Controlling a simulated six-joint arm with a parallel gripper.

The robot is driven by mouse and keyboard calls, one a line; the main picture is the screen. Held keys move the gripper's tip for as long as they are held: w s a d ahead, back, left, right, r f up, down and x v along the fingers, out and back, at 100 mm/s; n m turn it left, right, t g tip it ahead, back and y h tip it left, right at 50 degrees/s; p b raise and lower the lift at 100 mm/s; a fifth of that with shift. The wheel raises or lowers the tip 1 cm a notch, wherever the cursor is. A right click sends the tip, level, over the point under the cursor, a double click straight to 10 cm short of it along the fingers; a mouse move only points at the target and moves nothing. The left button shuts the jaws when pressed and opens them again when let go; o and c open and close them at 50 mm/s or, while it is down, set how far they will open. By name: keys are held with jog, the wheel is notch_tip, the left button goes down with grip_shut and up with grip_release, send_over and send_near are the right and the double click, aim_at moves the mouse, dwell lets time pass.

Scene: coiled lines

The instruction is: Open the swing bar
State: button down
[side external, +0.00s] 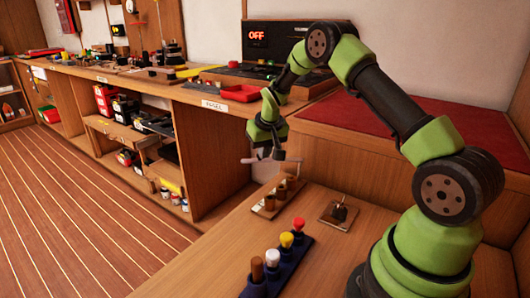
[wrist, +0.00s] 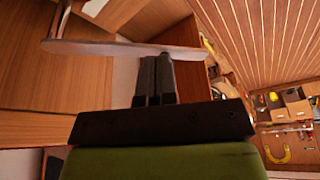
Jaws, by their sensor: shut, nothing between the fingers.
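The swing bar looks like a thin, pale grey-pink bar with rounded ends. It shows in the side view (side external: 291,161) below my gripper (side external: 265,154), sticking out to both sides of it. In the wrist view the bar (wrist: 90,48) runs across the upper left and middle, and a short post rises from its left part. My gripper (wrist: 154,62) is shut and empty, with its dark fingers together and their tips at the bar's near edge. I cannot tell whether they touch it. The bar's mount is not clear in the side view.
Below the gripper, a wooden block with several pegs (side external: 264,208) and a small board with a dark fitting (side external: 338,213) sit on the bench. A dark blue rack (side external: 262,284) with coloured knobs stands nearer. A red-topped ledge (side external: 400,125) lies behind.

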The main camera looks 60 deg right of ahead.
jog(key=shift+w+d, duration=0.1)
jog(key=shift+w, duration=0.05)
jog(key=shift+w+d+m+g+h, duration=0.3)
jog(key=shift+w+d+m, duration=0.35)
jog(key=shift+m, duration=0.55)
jog(key=shift+w+d+m+g+h, duration=0.1)
jog(key=shift+w+d+m, duration=0.15)
jog(key=shift+d+m, duration=0.3)
jog(key=shift+w+d+m+g+h, duration=0.1)
jog(key=shift+w+d+m, duration=0.15)
jog(key=shift+d, duration=0.45)
jog(key=shift+w+d+m+g+h, duration=0.1)
jog(key=shift+w+d+m, duration=0.1)
jog(key=shift+d+m, duration=0.35)
